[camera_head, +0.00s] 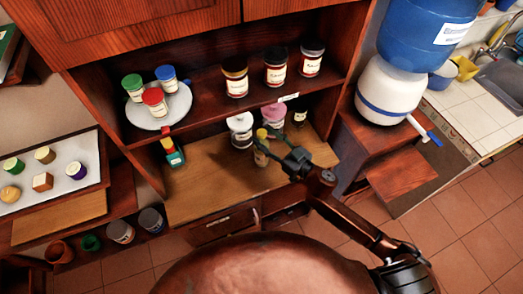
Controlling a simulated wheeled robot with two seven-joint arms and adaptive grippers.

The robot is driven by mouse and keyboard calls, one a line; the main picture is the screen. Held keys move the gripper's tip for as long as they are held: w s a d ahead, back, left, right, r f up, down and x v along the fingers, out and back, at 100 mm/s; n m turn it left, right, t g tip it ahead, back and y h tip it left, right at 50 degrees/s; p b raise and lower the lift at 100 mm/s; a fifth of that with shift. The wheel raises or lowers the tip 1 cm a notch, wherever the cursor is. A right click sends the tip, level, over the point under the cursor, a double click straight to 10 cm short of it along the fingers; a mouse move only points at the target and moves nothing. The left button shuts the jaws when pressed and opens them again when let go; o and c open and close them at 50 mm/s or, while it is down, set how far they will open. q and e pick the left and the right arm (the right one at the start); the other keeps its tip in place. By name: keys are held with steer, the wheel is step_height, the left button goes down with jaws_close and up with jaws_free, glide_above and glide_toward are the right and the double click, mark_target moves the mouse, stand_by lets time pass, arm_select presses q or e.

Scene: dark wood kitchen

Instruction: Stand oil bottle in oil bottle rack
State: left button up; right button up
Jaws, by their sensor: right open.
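A small bottle with a yellow cap (262,133) and a brownish body stands on the lower wooden shelf board, in front of the white-lidded and pink-lidded jars; it looks like the oil bottle. My right gripper (263,146) reaches in from the right with its fingers open, one on each side of this bottle near its upper part. Whether the fingers touch it I cannot tell. The fingers hide part of the bottle. I cannot clearly make out an oil bottle rack. My left gripper is not in view.
A green bottle (173,153) stands at the shelf's left. A white-lidded jar (240,130), pink-lidded jar (272,116) and dark jar (298,116) stand behind. The upper shelf holds a round plate (177,115) with jars. The board's front left (200,198) is clear.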

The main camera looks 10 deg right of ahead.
steer(key=shift+x, duration=1.1)
jaws_close()
